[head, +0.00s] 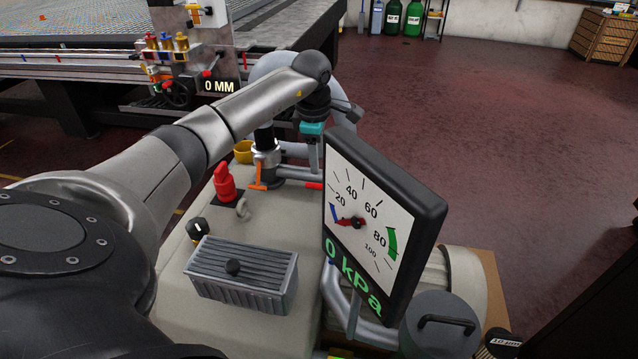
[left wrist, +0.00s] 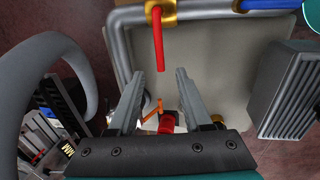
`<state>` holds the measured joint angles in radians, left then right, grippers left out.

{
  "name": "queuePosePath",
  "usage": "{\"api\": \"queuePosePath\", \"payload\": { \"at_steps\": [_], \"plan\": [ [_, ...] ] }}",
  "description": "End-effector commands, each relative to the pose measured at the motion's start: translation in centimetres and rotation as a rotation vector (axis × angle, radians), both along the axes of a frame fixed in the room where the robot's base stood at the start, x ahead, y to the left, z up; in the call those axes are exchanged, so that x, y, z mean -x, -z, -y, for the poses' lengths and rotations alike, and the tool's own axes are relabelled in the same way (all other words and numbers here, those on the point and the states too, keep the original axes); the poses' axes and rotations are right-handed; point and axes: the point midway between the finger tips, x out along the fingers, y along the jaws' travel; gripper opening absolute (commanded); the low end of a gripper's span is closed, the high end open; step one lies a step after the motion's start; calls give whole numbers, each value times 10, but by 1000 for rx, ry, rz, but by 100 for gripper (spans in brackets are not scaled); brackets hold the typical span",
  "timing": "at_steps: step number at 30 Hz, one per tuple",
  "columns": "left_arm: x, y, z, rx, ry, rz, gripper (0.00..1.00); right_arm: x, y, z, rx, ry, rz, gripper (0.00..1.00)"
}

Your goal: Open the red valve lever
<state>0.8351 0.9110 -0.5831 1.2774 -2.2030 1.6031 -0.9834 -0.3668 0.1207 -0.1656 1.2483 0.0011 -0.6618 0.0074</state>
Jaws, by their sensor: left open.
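The red valve lever (left wrist: 159,45) hangs from a brass fitting on a grey pipe in the left wrist view. Its free end lies close to the gap between my fingertips, in line with them. In the head view only a short red piece of the lever (head: 314,185) shows, beside the gauge's left edge. My left gripper (left wrist: 160,74) is open, with nothing between its fingers. In the head view the gripper (head: 312,160) points down above the pipe, partly hidden by the gauge. I cannot tell whether a finger touches the lever. My right gripper is not in view.
A tilted gauge (head: 375,215) reads 0 kPa. A blue lever (left wrist: 270,4), an orange lever (head: 260,172), a red switch (head: 224,182) and a grey ribbed box (head: 240,275) are nearby. A grid table (head: 90,38) stands behind.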

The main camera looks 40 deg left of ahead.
Motion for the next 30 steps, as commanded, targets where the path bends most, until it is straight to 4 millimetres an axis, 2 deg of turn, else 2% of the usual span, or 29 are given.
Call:
{"api": "queuePosePath", "payload": {
  "at_steps": [3,18,24,30],
  "plan": [
    [-2,17,0,2,-1,-2,49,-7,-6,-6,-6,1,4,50],
    [-12,69,-6,2,-2,0,49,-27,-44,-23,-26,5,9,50],
    [-14,82,-7,2,-1,0,49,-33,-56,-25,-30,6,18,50],
    [-15,86,-8,0,0,-1,49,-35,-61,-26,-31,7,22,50]
  ]
}}
